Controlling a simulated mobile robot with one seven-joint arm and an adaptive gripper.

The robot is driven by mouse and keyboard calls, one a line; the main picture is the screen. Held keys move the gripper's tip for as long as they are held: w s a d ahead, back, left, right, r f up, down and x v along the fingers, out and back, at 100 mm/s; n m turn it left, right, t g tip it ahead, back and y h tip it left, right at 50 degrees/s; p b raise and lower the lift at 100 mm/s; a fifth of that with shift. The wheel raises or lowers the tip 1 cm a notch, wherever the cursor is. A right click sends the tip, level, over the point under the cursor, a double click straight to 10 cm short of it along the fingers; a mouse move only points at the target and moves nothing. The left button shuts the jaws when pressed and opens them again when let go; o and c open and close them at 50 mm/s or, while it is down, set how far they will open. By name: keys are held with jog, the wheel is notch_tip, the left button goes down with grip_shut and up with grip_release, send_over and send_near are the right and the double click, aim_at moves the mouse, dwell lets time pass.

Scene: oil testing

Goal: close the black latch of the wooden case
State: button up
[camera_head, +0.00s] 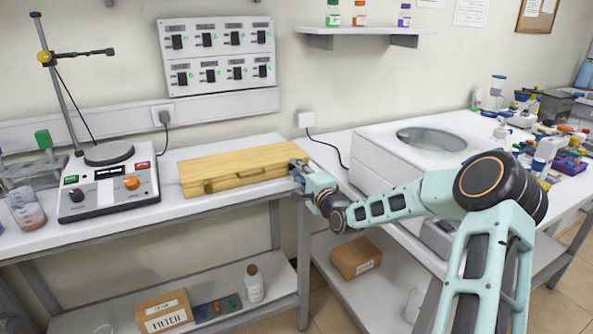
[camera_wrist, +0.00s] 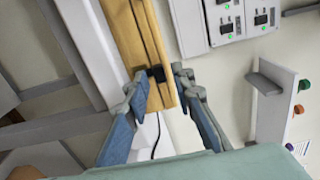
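The wooden case (camera_head: 238,160) lies flat on the left bench, its lid looking down on its base, with a handle on the front. The wrist view shows the case (camera_wrist: 130,28) end-on, with the black latch (camera_wrist: 157,74) across the seam near one end. My gripper (camera_head: 297,167) is at the right end of the case. In the wrist view its two fingers (camera_wrist: 160,78) are apart, one on each side of the case's end, with the latch between them. I cannot tell whether the fingers touch the wood or how far the latch is turned.
A stirrer hotplate (camera_head: 108,182) with a stand is left of the case. A white machine (camera_head: 385,165) with a round opening is to the right. A switch panel (camera_head: 218,55) hangs on the wall behind. Bench surface in front of the case is narrow but clear.

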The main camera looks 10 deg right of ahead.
jog(key=shift+o, duration=0.2)
jog(key=shift+s, duration=0.1)
jog(key=v, duration=1.1)
jog(key=shift+s, duration=0.4)
jog(key=shift+d, duration=0.15)
